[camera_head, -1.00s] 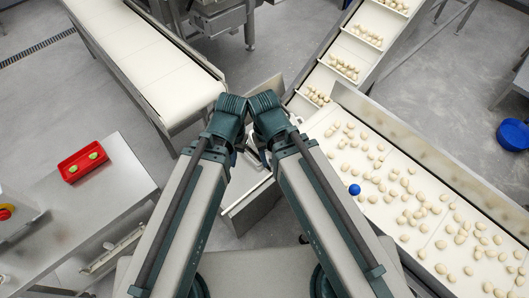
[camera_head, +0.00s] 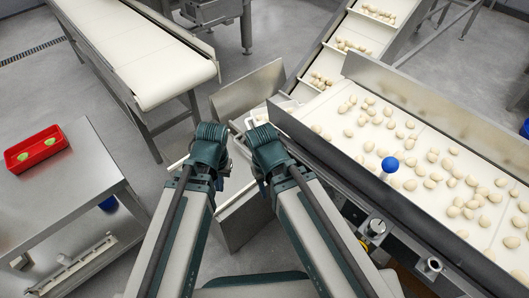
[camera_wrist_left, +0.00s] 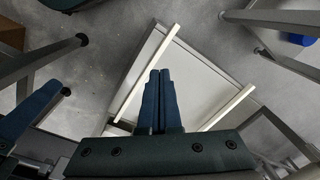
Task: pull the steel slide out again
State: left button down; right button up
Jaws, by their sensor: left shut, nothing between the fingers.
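My left gripper (camera_head: 220,183) hangs below its wrist, mostly hidden by the arm. The left wrist view shows its two blue fingers (camera_wrist_left: 160,101) pressed together with nothing between them. Beyond the fingertips is a flat steel plate (camera_wrist_left: 192,75) with a pale rail along each side; I take it for the steel slide but cannot be sure. The fingers appear over it; I cannot tell whether they touch. My right arm (camera_head: 300,215) reaches in from the right; its fingers are too hidden to judge.
A belt with pale pasta pieces (camera_head: 420,165) and a blue ball (camera_head: 390,164) stands at right. An inclined belt (camera_head: 352,45) rises behind it. An empty conveyor (camera_head: 140,55) is at upper left. A table (camera_head: 75,185) with a red tray (camera_head: 37,149) stands left.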

pick_arm(q)
jog(key=w+f+m+t+h, duration=0.1)
jog(key=w+f+m+h, duration=0.1)
jog(key=w, duration=0.9)
jog(key=w+d+r+m+t+h, duration=0.15)
jog(key=w+d+m, duration=0.45)
jog(key=w+d, duration=0.65)
jog(key=b+x, duration=0.3)
jog(key=s+b+x, duration=0.1)
jog(key=b+x, duration=0.2)
jog(key=d+b+x, duration=0.1)
jog(key=b+x, duration=0.3)
jog(key=shift+s+d, duration=0.1)
jog(key=shift+s, duration=0.1)
pick_arm(e)
notch_tip(320, 180, down, 11)
pick_arm(q)
jog(key=shift+s, duration=0.1)
pick_arm(e)
jog(key=shift+a, duration=0.1)
